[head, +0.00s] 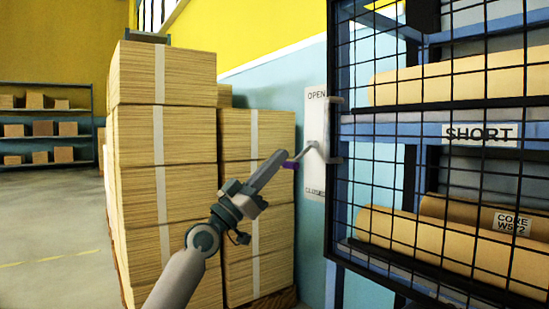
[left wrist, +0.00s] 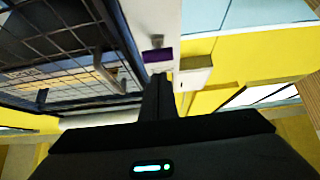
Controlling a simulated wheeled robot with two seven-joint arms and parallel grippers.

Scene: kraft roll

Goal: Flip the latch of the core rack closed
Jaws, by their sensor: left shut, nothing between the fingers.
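The core rack (head: 432,128) has blue posts and a black mesh front, at the right of the head view. Beside it a white latch plate (head: 316,112) reads OPEN at the top and CLOSED at the bottom. The latch lever (head: 303,155) points left and slightly down from its pivot, between the two words, and ends in a purple grip (head: 291,165). My left gripper (head: 282,154) is shut and empty, its tips close by the purple grip; contact is unclear. In the left wrist view the purple grip (left wrist: 158,54) shows just beyond the fingers (left wrist: 157,88). My right gripper is out of view.
Tall strapped stacks of kraft sheets (head: 165,150) stand left of the latch, close behind my left arm. A grey handle (head: 333,130) sits on the mesh front. Kraft rolls (head: 450,245) lie inside the rack. Open floor (head: 50,240) lies at the far left.

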